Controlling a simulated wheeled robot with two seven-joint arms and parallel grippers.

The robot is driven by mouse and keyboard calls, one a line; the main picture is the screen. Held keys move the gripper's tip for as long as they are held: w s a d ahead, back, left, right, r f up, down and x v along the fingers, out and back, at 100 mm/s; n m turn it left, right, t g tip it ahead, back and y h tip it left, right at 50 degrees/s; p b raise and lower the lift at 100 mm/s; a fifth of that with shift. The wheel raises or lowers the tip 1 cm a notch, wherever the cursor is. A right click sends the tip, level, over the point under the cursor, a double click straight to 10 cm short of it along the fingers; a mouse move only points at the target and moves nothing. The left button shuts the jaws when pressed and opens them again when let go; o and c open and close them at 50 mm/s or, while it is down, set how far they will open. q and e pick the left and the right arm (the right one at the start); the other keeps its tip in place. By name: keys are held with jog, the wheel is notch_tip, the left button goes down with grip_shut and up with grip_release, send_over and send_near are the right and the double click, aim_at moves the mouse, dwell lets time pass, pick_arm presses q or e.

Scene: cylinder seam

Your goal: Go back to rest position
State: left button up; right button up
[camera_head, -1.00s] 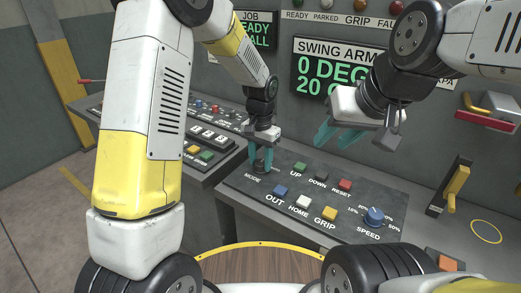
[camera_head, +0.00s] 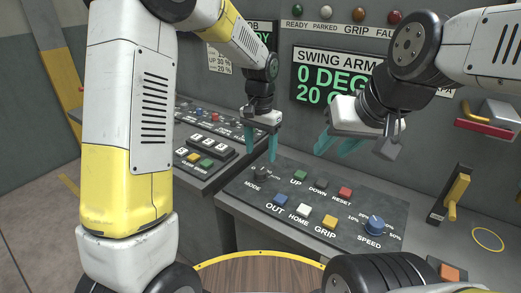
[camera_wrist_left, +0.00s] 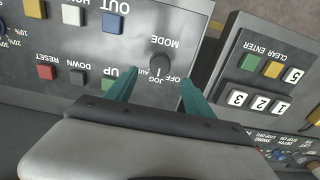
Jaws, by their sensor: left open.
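My left gripper (camera_head: 261,145) hangs above the mode knob (camera_head: 262,174) of the control panel (camera_head: 390,212), with its teal fingers apart and nothing between them. In the left wrist view the two fingers (camera_wrist_left: 158,90) spread on either side of the dark mode knob (camera_wrist_left: 160,66), which is beyond them and apart from them. My right gripper (camera_head: 338,146) is at the right, above the back of the panel, with its teal fingers apart and empty.
The panel carries several coloured buttons, such as the green up button (camera_head: 300,174), and a blue speed knob (camera_head: 375,224). A second console (camera_head: 203,160) with a keypad stands to the left. A yellow-handled lever (camera_head: 457,192) and a red-and-yellow handle (camera_head: 487,122) are at the right. The wall display (camera_head: 330,75) reads 0 DEG.

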pick_arm(q)
jog(key=shift+r, duration=0.2)
jog(key=shift+a+r, duration=0.1)
jog(key=shift+r, duration=0.1)
jog(key=s+a+r+n+t+h, duration=0.1)
jog(key=s+a+r+n+t, duration=0.15)
jog(key=s+a+r, duration=0.65)
jog(key=s+a+r+n+t, duration=0.2)
jog(key=s, duration=0.4)
jog(key=s+a+r+n+t+h, duration=0.1)
jog(key=s+a+r, duration=0.1)
jog(key=s, duration=0.4)
jog(key=shift+a+r+n+t, duration=0.35)
jog(key=shift+a+r, duration=0.05)
jog(key=shift+a, duration=0.1)
